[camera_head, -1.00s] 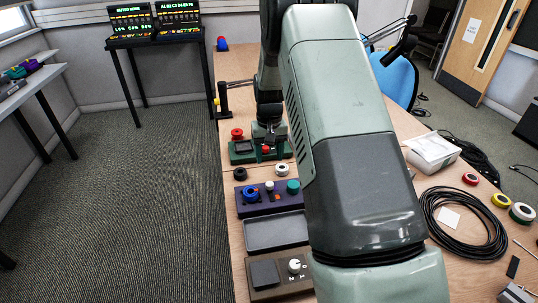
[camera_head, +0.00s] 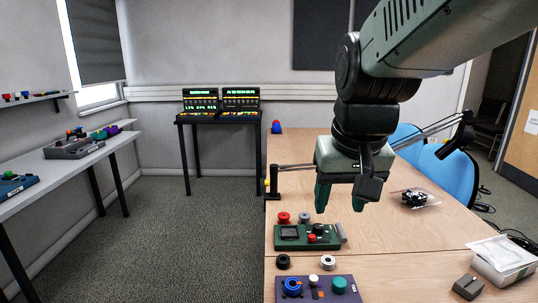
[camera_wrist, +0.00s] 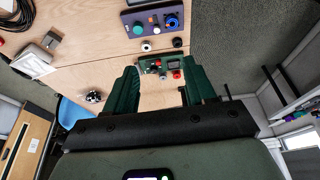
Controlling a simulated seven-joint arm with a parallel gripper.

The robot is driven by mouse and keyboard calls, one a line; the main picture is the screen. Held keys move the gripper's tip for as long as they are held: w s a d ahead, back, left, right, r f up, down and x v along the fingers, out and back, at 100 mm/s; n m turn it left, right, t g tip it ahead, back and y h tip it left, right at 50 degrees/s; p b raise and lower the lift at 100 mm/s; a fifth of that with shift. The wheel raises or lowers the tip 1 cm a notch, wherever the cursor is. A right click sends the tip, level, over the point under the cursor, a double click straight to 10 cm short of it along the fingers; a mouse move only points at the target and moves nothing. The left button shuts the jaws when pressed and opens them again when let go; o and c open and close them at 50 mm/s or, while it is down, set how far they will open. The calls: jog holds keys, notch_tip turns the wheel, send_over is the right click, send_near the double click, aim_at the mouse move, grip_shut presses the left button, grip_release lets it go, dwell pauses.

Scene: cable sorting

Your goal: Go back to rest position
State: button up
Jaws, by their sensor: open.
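My gripper (camera_head: 340,192) hangs above the wooden table in the head view, its two green fingers pointing down and spread apart with nothing between them. It is open and well clear of the tabletop. In the wrist view my gripper (camera_wrist: 160,88) also shows its fingers apart. Beyond them lies a green device (camera_wrist: 160,66), which is on the table and not touched. In the head view the same green device (camera_head: 290,243) sits below and left of the fingers.
A purple board (camera_head: 318,296) with coloured knobs lies at the table's front. A white box (camera_head: 502,258) stands at the right. A black desk lamp arm (camera_head: 457,139) and blue chair (camera_head: 452,172) are behind the table. Two consoles (camera_head: 221,101) stand farther back.

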jog(key=s+t, duration=0.1)
jog(key=s, duration=1.2)
jog(key=shift+s+r+t, duration=0.3)
jog(key=shift+r+t, duration=0.1)
